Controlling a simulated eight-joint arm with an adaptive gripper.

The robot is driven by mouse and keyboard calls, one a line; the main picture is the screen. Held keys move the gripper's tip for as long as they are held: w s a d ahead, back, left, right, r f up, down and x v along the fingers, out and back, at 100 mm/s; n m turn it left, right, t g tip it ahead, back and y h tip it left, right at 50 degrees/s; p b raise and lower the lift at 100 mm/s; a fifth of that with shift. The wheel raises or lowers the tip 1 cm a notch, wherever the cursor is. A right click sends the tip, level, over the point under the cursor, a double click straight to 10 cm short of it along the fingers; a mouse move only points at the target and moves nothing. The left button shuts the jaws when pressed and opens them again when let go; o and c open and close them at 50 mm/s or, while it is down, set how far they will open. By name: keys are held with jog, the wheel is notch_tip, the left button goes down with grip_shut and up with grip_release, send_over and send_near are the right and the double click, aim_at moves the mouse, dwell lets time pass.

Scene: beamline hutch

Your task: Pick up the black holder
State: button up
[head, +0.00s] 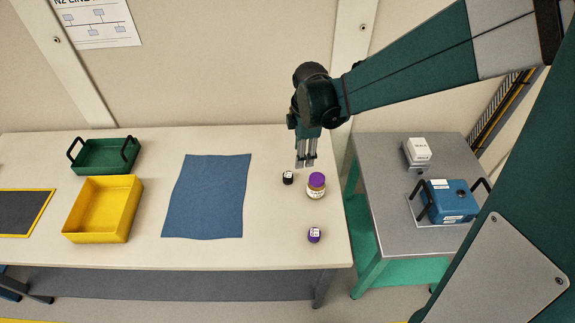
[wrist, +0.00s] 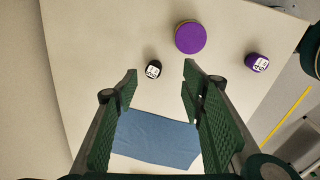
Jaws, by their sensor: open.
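The black holder (head: 288,178) is a small dark cylinder with a white label, standing on the white table near its right end. In the wrist view the black holder (wrist: 153,69) lies just beyond the fingertips, toward the left finger. My gripper (head: 306,164) is open and empty, pointing down above the table, close to the black holder and slightly right of it. In the wrist view my gripper (wrist: 160,68) shows both green fingers spread apart, with bare table and part of the blue cloth visible between them.
A purple-lidded jar (head: 316,186) stands just right of the holder, and a small purple holder (head: 314,235) stands nearer the front edge. A blue cloth (head: 206,197), yellow bin (head: 103,210) and green tray (head: 105,157) lie left. A grey side table (head: 385,180) holds a blue box (head: 447,202).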

aim_at(288, 175)
jog(key=w+a+f+n, duration=0.1)
jog(key=f, duration=0.1)
jog(key=a+f+n, duration=0.2)
jog(key=f, duration=0.1)
jog(key=w+a+f+n+g, duration=0.1)
jog(key=f, duration=0.2)
jog(key=shift+w+a, duration=0.15)
jog(key=shift+w, duration=0.15)
jog(key=shift+f, duration=1.25)
jog(key=shift+f, duration=0.15)
jog(key=shift+a+f+b, duration=0.1)
jog(key=shift+f+b, duration=0.6)
jog(key=shift+f, duration=1.75)
jog(key=c, duration=1)
